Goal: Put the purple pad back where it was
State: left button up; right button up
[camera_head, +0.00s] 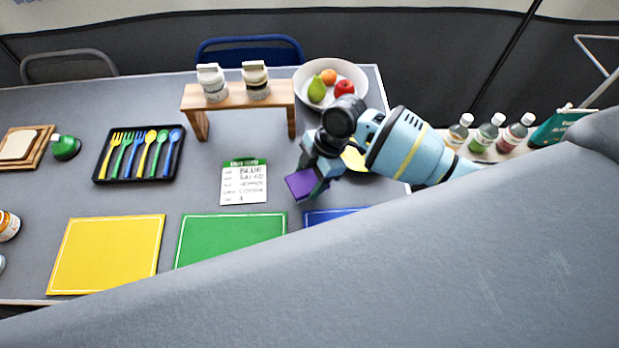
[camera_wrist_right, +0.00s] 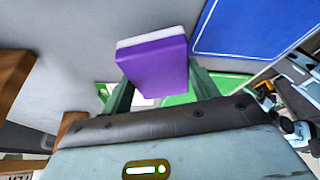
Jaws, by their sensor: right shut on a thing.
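The purple pad (camera_head: 300,184) is a small purple block with a pale layer on its far side in the right wrist view (camera_wrist_right: 155,62). My right gripper (camera_head: 316,184) is shut on it, with a green finger on each side of the pad in the right wrist view (camera_wrist_right: 160,88). In the head view the gripper and pad are over the grey table, right of the white card and above the blue mat's upper left corner. Whether the pad touches the table is hard to tell. My left gripper is not in view.
A wooden riser (camera_head: 238,95) with two jars stands behind the card (camera_head: 243,182). A fruit bowl (camera_head: 299,80) is at the back right. Yellow (camera_head: 106,254), green (camera_head: 230,239) and blue (camera_head: 330,215) mats line the front. A cutlery tray (camera_head: 104,168) sits left. A grey surface hides the lower right.

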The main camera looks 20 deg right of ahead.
aim_at(310, 180)
jog(key=shift+w+d, duration=0.3)
jog(key=shift+w, duration=0.4)
jog(key=shift+f, duration=1.8)
jog(key=shift+f, duration=0.15)
jog(key=o, duration=0.9)
jog(key=shift+o, duration=0.2)
jog(key=shift+r, duration=0.25)
jog(key=v, duration=1.1)
jog(key=shift+d+r+p, duration=0.15)
jog(key=shift+r+p, duration=0.15)
jog(key=shift+r, duration=0.1)
